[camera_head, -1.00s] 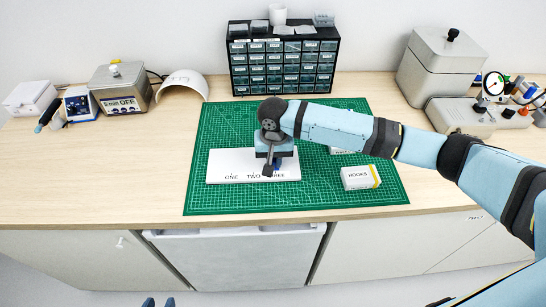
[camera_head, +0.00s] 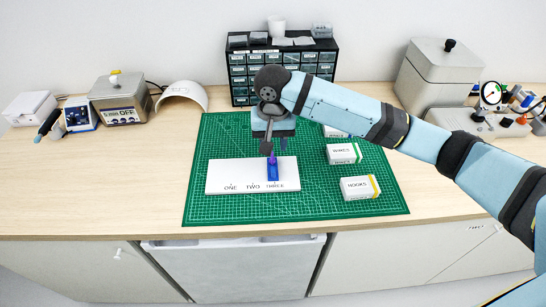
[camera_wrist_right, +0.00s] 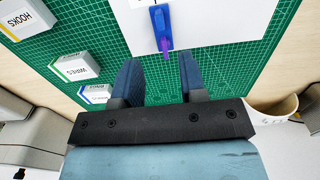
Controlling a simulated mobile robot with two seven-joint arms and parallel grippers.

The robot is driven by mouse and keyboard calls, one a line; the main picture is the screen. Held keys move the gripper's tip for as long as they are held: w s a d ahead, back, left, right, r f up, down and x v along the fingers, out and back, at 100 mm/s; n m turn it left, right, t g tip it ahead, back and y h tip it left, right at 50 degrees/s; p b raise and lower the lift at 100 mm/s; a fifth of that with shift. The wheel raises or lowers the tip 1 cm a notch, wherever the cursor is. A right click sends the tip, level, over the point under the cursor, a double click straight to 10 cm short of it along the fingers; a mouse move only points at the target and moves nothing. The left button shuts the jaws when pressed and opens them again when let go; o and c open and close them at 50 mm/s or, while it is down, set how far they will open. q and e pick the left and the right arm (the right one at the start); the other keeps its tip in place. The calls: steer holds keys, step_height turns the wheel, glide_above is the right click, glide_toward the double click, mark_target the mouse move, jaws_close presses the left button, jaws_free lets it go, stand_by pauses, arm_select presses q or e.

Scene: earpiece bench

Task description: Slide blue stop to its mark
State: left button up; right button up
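A white board (camera_head: 225,174) lies on the green mat, with ONE, TWO and THREE printed along its front edge. The stop also shows at the top of the right wrist view (camera_wrist_right: 159,22). My right gripper (camera_head: 267,148) hovers behind the stop. Its two fingers (camera_wrist_right: 160,78) are apart with nothing between them, clear of the purple piece. My left gripper is out of view.
White boxes labelled HOOKS (camera_head: 358,189) and WIRES (camera_head: 344,153) stand right of the board, with another partly hidden behind. A drawer cabinet (camera_head: 240,72) stands behind the mat (camera_head: 205,205). The mat's front left is clear.

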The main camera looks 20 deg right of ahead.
steer(key=shift+r, duration=1.55)
steer(key=s+a+f+n+y, duration=0.1)
steer(key=s+f, duration=0.2)
steer(key=s, duration=0.1)
steer(key=s+a+f+n+t+y, duration=0.1)
steer(key=s+a+f+n, duration=0.1)
steer(key=s+f, duration=0.1)
steer(key=s+a+f+n+y, duration=0.1)
steer(key=s+a+f, duration=0.1)
steer(key=s, duration=0.4)
steer(key=shift+f+t, duration=0.4)
steer(key=shift+f, duration=0.2)
steer(key=s+d+f+n+t+h, duration=0.1)
steer(key=s+d+f+t+h, duration=0.2)
steer(key=s+d, duration=1.2)
steer(key=w+a+f+n+t+y+p, duration=0.1)
steer(key=w+a+f+t+y+p, duration=0.2)
steer(key=a+f+t+p, duration=0.3)
step_height(320, 180, down, 3)
steer(key=shift+w+a+r, duration=0.1)
steer(key=shift+w+a, duration=0.2)
steer(key=shift+a, duration=0.65)
